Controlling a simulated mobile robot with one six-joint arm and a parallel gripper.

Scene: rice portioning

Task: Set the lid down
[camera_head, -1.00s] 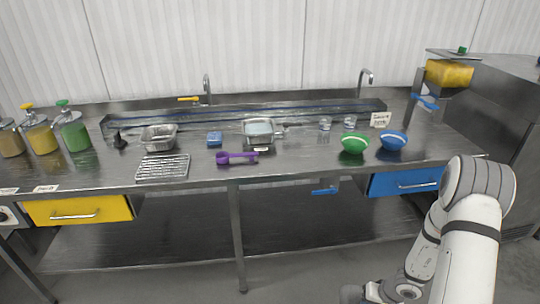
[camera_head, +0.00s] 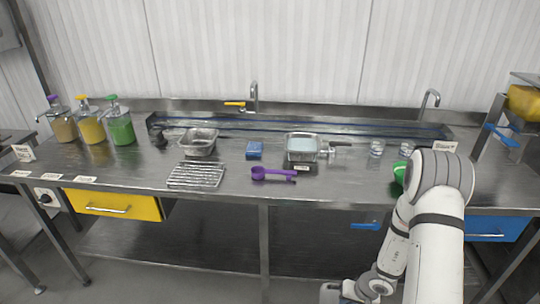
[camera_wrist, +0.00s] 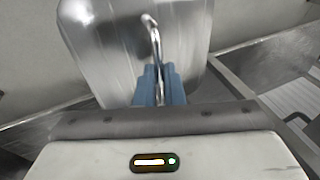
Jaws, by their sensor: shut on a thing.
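A shiny steel lid (camera_wrist: 110,45) with a bent rod handle (camera_wrist: 154,38) fills the upper middle of the wrist view. My gripper (camera_wrist: 160,72) has its blue fingers shut on the handle, with the lid just beyond the fingertips. I see no surface touching the lid. In the head view my arm bends down in front of the counter at the lower right; the lid and fingertips are not visible there.
The steel counter (camera_head: 225,205) holds a wire rack (camera_head: 196,176), a steel pan (camera_head: 200,142), a blue sponge (camera_head: 254,150), a purple scoop (camera_head: 272,174) and a filled pan (camera_head: 301,146). Several dispensers (camera_head: 121,128) stand left. Bare counter shows along the front.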

